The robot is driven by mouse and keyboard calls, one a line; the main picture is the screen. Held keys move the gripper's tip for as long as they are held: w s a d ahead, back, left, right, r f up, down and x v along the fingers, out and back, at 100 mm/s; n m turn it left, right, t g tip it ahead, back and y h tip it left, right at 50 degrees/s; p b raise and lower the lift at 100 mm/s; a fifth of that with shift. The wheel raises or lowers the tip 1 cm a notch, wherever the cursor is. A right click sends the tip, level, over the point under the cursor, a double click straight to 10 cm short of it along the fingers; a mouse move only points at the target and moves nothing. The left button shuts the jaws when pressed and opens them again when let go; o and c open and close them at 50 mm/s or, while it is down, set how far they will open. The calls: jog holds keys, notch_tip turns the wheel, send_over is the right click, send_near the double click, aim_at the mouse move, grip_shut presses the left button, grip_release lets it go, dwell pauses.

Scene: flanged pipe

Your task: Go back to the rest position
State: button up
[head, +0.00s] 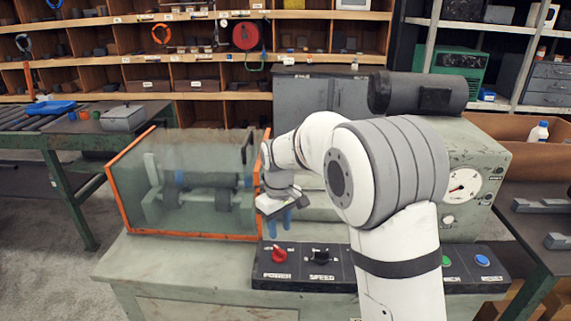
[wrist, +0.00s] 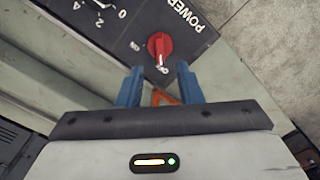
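My gripper (head: 280,222) hangs in the head view above the control panel, in front of the right end of the glass guard. Its two blue fingers point down. In the wrist view my gripper (wrist: 159,78) is open, with a clear gap and nothing held between the fingers. The red POWER knob (head: 279,254) is below my gripper on the panel, apart from the fingers. The red knob (wrist: 160,50) also shows just beyond the fingertips in the wrist view.
The black control panel (head: 340,281) also carries a SPEED knob (head: 321,258) and green and blue buttons (head: 482,260). An orange-framed glass guard (head: 187,236) stands left of my gripper. A pressure gauge (head: 464,186) is at right. Shelves fill the back; a table (head: 50,139) is at left.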

jog(key=s+d+r+m+t+p, duration=0.1)
jog(key=s+d+r+m, duration=0.2)
jog(key=s+d, duration=0.6)
jog(key=s+d+r+m+t+p, duration=0.1)
jog(key=s+d+r+m, duration=0.3)
jog(key=s+d, duration=0.5)
jog(key=s+m, duration=0.1)
jog(key=s, duration=0.7)
jog(key=shift+r+m+t, duration=0.2)
jog(key=shift+m+t, duration=0.1)
jog(key=shift+s, duration=0.1)
